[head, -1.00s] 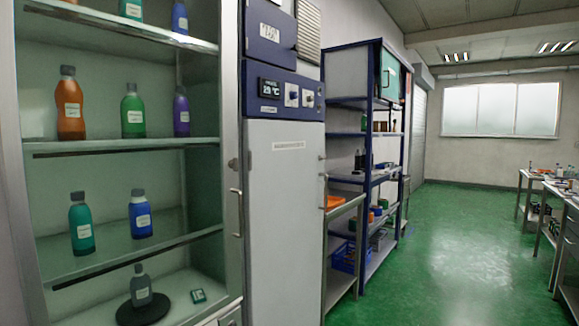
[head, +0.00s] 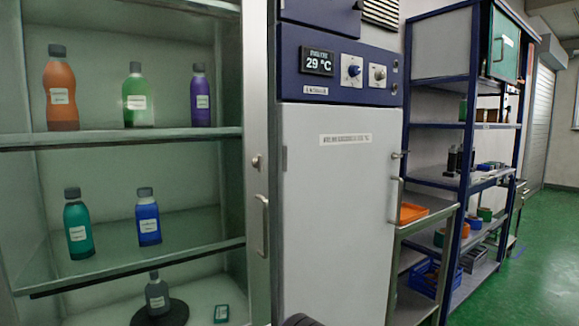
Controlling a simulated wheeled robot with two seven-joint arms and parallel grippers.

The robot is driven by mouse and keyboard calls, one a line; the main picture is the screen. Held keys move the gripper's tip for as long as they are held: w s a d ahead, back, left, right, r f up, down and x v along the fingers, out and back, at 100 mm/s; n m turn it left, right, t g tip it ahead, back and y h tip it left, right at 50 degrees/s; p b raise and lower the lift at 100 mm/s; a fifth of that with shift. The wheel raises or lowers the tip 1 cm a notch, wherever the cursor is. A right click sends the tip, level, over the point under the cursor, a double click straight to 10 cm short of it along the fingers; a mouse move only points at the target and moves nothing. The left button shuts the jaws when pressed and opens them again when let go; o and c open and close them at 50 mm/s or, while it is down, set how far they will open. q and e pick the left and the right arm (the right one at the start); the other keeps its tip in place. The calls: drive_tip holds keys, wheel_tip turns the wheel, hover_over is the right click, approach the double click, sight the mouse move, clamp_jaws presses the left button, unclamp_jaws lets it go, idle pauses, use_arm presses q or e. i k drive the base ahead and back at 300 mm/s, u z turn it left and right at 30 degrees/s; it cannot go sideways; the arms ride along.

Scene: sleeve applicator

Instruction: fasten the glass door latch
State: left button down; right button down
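The glass-fronted cabinet (head: 258,80) fills the left of the head view, with several bottles on its shelves. Its metal right-hand frame carries a small round latch knob (head: 257,161) and, below it, a vertical bar handle (head: 263,225). The door looks shut or nearly so, but I cannot tell whether the latch is fastened. Neither gripper can be made out. A small dark rounded shape (head: 299,321) shows at the bottom edge; I cannot tell what it is.
A white-doored unit (head: 335,220) with a blue control panel stands right beside the cabinet. Beyond it are a metal side table (head: 435,208) with an orange tray and a blue-framed shelf rack (head: 468,120). Green floor (head: 545,240) is open at the right.

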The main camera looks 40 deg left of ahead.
sight(258, 162)
drive_tip(key=u, duration=0.45)
drive_tip(key=i, duration=0.7)
drive_tip(key=u, duration=1.15)
drive_tip(key=i, duration=0.35)
drive_tip(key=u, duration=0.35)
